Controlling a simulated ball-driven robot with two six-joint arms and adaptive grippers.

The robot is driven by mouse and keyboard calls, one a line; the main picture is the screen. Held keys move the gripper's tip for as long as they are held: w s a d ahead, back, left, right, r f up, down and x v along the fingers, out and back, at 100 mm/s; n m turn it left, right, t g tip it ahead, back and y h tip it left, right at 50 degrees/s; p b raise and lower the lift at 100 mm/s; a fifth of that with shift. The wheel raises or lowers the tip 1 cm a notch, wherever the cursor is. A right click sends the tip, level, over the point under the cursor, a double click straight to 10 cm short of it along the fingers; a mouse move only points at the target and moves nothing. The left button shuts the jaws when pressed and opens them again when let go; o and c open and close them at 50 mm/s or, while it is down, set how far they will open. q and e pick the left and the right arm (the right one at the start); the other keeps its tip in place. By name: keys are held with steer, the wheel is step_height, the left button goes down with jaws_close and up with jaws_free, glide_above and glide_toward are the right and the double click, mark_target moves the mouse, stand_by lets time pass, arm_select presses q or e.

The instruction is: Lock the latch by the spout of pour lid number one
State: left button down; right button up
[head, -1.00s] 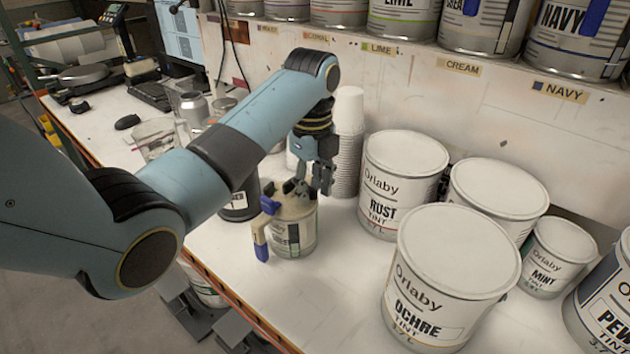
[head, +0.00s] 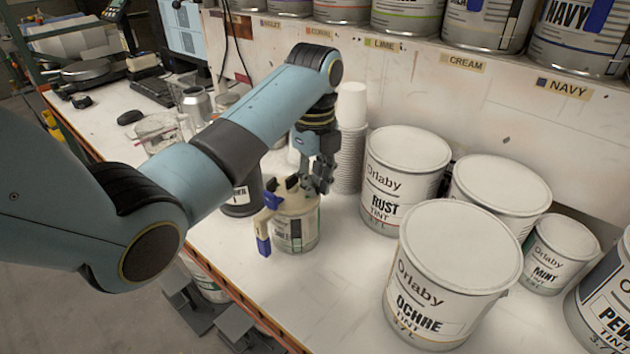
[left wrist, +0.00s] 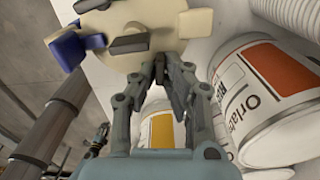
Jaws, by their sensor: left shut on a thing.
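The pour lid (head: 293,202) is cream, with dark latches on top and a blue-tipped cream handle (head: 263,228) at its left side. It sits on a small paint can (head: 297,232). In the left wrist view the lid (left wrist: 170,22) fills the top, with dark latch pieces (left wrist: 128,43) on it. My left gripper (head: 320,187) is at the lid's right edge; in the left wrist view its fingertips (left wrist: 160,68) meet there. It is shut on a small part, seemingly a latch, mostly hidden by the fingers. My right gripper is not in view.
Stacked white cups (head: 350,135) stand behind the gripper. The Rust can (head: 403,180) and Ochre can (head: 457,255) stand to the right.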

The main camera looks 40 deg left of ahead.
arm_select(q)
steer(key=shift+m, duration=0.6)
steer(key=shift+s+m, duration=0.1)
steer(key=shift+m, duration=0.8)
steer(key=m, duration=0.5)
steer(key=shift+a, duration=0.1)
steer(key=shift+s+m, duration=0.1)
steer(key=shift+m, duration=1)
steer(key=shift+f+m+b, duration=0.1)
steer(key=shift+m+b, duration=0.3)
steer(key=shift+b, duration=0.05)
steer(key=m+b, duration=0.2)
steer(key=b, duration=0.3)
steer(key=shift+a+f+m, duration=0.1)
steer(key=shift+f+m, duration=0.05)
steer(key=shift+m, duration=0.25)
steer(key=shift+r+m+b, duration=0.2)
steer(key=shift+m+b, duration=0.1)
steer(key=shift+b, duration=0.2)
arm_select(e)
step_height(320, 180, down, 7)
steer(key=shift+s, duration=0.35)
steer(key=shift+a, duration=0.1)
